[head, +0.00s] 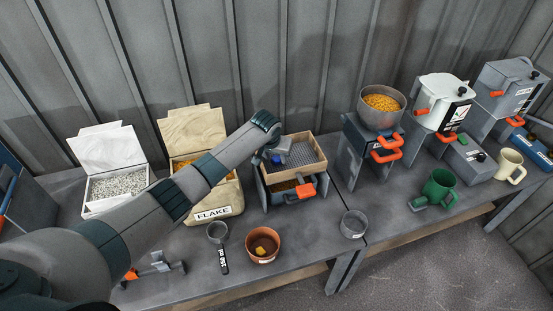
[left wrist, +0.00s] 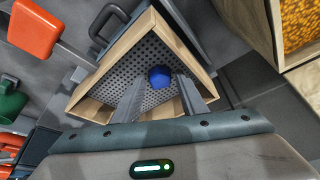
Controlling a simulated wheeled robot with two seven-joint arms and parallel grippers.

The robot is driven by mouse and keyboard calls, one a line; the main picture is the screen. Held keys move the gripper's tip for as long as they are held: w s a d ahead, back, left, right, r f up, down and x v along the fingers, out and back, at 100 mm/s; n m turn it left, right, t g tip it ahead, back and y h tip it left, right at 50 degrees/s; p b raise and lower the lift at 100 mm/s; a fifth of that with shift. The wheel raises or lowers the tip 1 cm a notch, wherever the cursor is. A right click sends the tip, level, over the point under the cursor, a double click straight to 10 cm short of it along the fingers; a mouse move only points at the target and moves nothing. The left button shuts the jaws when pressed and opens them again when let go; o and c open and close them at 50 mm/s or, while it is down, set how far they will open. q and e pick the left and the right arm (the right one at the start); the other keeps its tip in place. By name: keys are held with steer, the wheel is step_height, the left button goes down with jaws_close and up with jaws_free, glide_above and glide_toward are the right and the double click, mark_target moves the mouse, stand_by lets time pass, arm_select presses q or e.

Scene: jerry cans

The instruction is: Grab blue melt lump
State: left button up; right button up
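The blue melt lump (left wrist: 160,77) is a small rounded blue piece on the perforated floor of a wooden-framed sieve tray (left wrist: 88,102). The tray also shows in the head view (head: 318,152), with the lump (head: 276,160) small and partly hidden near its left side. My left gripper (head: 282,150) reaches down over the tray. In the left wrist view its two grey fingers are spread, with the lump between and just beyond the tips; no clear contact shows. My right gripper is in neither view.
The tray sits on a dark stand with an orange handle (head: 306,190). A flake box (head: 215,212) stands to its left. A pellet hopper (head: 366,118) stands to the right.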

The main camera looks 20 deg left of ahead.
arm_select(q)
steer(key=shift+w+f, duration=0.1)
steer(key=shift+f, duration=0.2)
steer(key=c, duration=0.8)
